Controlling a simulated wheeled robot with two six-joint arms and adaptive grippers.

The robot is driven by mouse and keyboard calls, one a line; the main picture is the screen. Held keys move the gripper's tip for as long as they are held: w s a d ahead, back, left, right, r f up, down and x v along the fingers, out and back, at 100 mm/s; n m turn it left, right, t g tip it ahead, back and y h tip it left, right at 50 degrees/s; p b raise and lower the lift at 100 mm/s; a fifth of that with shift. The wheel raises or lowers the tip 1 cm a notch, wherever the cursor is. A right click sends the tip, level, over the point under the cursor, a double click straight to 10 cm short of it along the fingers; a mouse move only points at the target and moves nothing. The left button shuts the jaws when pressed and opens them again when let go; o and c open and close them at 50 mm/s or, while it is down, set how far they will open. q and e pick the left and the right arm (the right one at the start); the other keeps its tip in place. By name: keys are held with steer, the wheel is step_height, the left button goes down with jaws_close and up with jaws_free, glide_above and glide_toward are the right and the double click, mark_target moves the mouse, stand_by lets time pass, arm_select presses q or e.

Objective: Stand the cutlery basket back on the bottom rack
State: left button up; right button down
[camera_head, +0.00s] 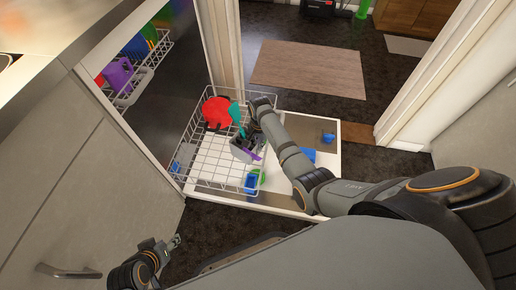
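The bottom rack (203,168) is a white wire rack pulled out over the open dishwasher door (325,160). A small grey basket (241,153), which looks like the cutlery basket, is at the rack's right side. Teal and purple items show at it; I cannot tell whether it is seated or held up. My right gripper (250,132) is at the basket, partly hidden by its own wrist, so its fingers and any grip are unclear. My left gripper (175,242) is low at the front left, apart from the rack; its finger opening is too small to judge.
A red item (217,111) lies in the rack's back, a blue cup (250,183) at its front right. Blue pieces (328,138) lie on the door. The upper rack (143,78) holds colourful dishes. A cabinet handle (68,271) is at lower left.

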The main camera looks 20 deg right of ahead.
arm_select(q)
steer(key=w, duration=0.1)
steer(key=w+r+t, duration=0.1)
steer(key=w, duration=0.1)
steer(key=w+r+t, duration=0.1)
steer(key=shift+w+a+b, duration=0.1)
steer(key=shift+w+b, duration=0.15)
steer(key=shift+b, duration=0.1)
arm_select(e)
step_height(320, 180, down, 2)
steer(key=shift+f, duration=0.1)
arm_select(q)
steer(key=shift+w+r+t, duration=0.15)
steer(key=shift+t, duration=0.15)
arm_select(e)
steer(key=c, duration=1.8)
jaws_free()
steer(key=shift+f, duration=0.1)
arm_select(q)
steer(key=shift+w, duration=0.1)
